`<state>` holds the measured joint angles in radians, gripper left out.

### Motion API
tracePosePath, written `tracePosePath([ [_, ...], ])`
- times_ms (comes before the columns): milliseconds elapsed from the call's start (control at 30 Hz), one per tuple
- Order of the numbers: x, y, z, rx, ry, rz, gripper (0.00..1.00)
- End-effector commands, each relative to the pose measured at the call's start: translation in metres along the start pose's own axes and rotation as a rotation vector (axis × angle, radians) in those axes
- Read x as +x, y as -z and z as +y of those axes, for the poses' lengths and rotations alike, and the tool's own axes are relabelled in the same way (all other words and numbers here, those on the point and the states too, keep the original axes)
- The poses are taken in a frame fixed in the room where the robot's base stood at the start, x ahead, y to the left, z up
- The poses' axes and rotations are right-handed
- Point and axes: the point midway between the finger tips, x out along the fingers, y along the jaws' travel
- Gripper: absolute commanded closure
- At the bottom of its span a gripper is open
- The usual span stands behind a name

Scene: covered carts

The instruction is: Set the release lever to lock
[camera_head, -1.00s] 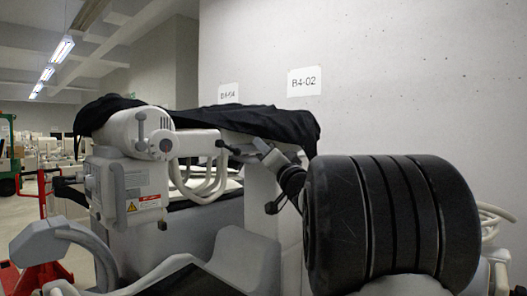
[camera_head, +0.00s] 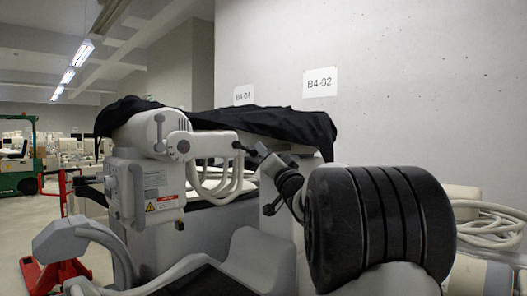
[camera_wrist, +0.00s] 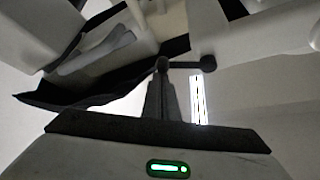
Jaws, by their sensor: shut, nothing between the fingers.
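The pale grey cart unit (camera_head: 150,195) with a warning label stands left of centre in the head view. A light grey arm (camera_head: 205,145) extends right from it to a small dark bar with round knobs (camera_head: 237,146), apparently the release lever; it also shows in the wrist view (camera_wrist: 190,64). My gripper (camera_head: 264,156) is just right of this bar. In the wrist view its shut fingers (camera_wrist: 161,80) point up, their tips overlapping the bar's left knob. I cannot tell whether they touch. No lock marking is readable.
A black cover (camera_head: 250,122) drapes over the cart behind the lever. Looped pale hoses (camera_head: 215,185) hang below the arm. A concrete wall (camera_head: 420,90) stands behind, and a red pallet jack (camera_head: 55,265) is at left. Open floor shows at far left.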

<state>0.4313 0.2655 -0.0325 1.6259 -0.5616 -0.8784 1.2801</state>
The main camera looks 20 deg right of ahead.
Motion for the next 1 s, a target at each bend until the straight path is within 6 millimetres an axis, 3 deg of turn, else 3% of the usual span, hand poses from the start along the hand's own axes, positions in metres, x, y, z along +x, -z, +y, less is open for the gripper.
tracePosePath([
  [667,-0.003,-0.006,0.002,0.098,-0.057,-0.001,1.00],
  [1000,-0.010,-0.018,0.002,0.283,-0.165,-0.002,1.00],
])
